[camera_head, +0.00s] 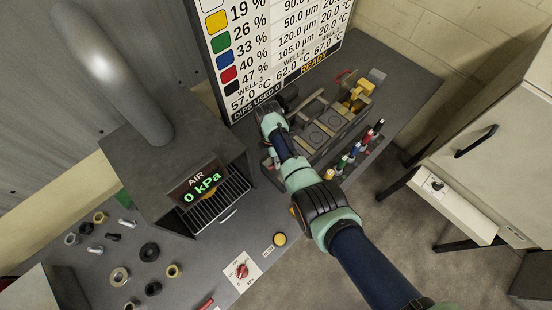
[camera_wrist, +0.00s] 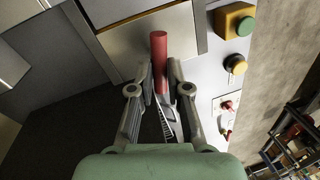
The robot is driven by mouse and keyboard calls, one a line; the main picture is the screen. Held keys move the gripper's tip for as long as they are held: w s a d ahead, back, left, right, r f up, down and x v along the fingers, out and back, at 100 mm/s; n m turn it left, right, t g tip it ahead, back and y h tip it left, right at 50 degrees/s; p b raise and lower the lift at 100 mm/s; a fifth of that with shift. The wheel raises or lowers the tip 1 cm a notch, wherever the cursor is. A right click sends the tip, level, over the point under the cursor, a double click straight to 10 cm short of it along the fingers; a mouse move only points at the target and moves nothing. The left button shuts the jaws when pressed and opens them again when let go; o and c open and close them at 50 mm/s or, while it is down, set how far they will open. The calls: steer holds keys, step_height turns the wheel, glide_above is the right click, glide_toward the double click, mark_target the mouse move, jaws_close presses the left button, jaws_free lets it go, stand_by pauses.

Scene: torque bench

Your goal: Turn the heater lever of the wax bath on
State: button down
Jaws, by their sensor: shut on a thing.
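The wax bath (camera_head: 338,139) is a long grey block with several wells, right of centre in the head view. My gripper (camera_head: 270,110) is at its left end, beneath the display board. In the wrist view, my gripper (camera_wrist: 160,75) has its fingers on both sides of a red cylindrical handle (camera_wrist: 158,48), which looks like the heater lever. It is shut on this handle, whose upper end stands out beyond the fingertips. In the head view my gripper and arm hide the lever.
An air unit (camera_head: 180,165) reading 0 kPa stands to the left. The display board (camera_head: 290,50) rises behind the bath and reads READY. Several coloured-handled pieces line the bath's right front. A yellow button (camera_head: 279,239) and a red knob (camera_head: 241,270) lie near the bench front.

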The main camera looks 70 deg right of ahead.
steer(key=shift+n, duration=0.5)
steer(key=c, duration=1.1)
jaws_free()
steer(key=shift+c, duration=0.2)
steer(key=shift+r, duration=0.1)
step_height(320, 180, up, 12)
steer(key=w+d, duration=0.1)
steer(key=w, duration=0.1)
steer(key=shift+d, duration=0.1)
